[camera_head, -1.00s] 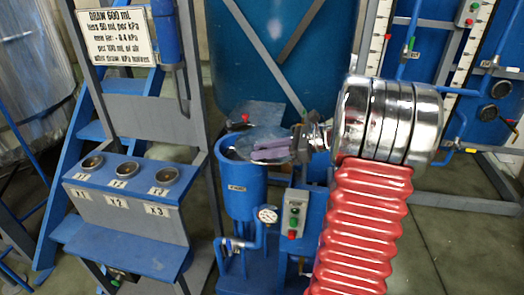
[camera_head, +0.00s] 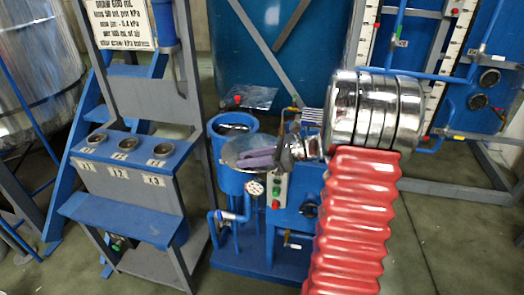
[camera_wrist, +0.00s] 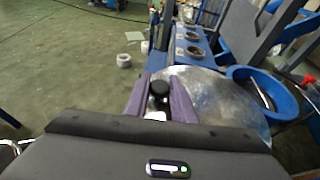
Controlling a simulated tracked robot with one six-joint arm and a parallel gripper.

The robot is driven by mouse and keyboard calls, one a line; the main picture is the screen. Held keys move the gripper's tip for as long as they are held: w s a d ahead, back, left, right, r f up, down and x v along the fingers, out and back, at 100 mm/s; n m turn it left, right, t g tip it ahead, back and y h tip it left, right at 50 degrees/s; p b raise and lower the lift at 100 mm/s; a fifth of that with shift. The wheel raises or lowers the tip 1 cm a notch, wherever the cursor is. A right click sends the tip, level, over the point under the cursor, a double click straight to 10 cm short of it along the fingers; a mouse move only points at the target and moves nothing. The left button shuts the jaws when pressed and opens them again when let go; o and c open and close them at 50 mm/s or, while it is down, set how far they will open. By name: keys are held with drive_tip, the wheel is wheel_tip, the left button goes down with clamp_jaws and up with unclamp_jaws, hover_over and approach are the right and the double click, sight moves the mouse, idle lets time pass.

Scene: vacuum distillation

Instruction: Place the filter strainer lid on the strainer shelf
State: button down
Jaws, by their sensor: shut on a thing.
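The filter strainer lid (camera_head: 238,146) is a thin round shiny disc. My gripper (camera_head: 258,160) has purple fingers shut on the lid's black knob, seen in the wrist view (camera_wrist: 158,88). The lid (camera_wrist: 225,105) is held roughly level in the air, in front of the blue strainer pot (camera_head: 235,186) in the head view. The pot's mouth is partly uncovered behind the lid; in the wrist view the pot's rim (camera_wrist: 285,90) shows beside the lid. A flat blue shelf (camera_head: 122,217) is on the grey stand at the left; whether it is the strainer shelf I cannot tell.
Three round cups (camera_head: 128,145) sit in the stand's upper ledge, with X labels below. A pressure gauge (camera_head: 254,188) and a control box with buttons (camera_head: 278,187) are close to the lid. A blue ladder (camera_head: 70,150) stands behind the stand. Floor is open at lower right.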

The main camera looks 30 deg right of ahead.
drive_tip(key=a+f+n+g+y, duration=0.1)
drive_tip(key=a+f+n, duration=0.1)
drive_tip(key=a+f, duration=1.5)
drive_tip(key=a, duration=0.3)
drive_tip(key=shift+w+a+g+y, duration=0.2)
drive_tip(key=shift+a+g+y, duration=0.1)
drive_tip(key=shift+a+g, duration=0.1)
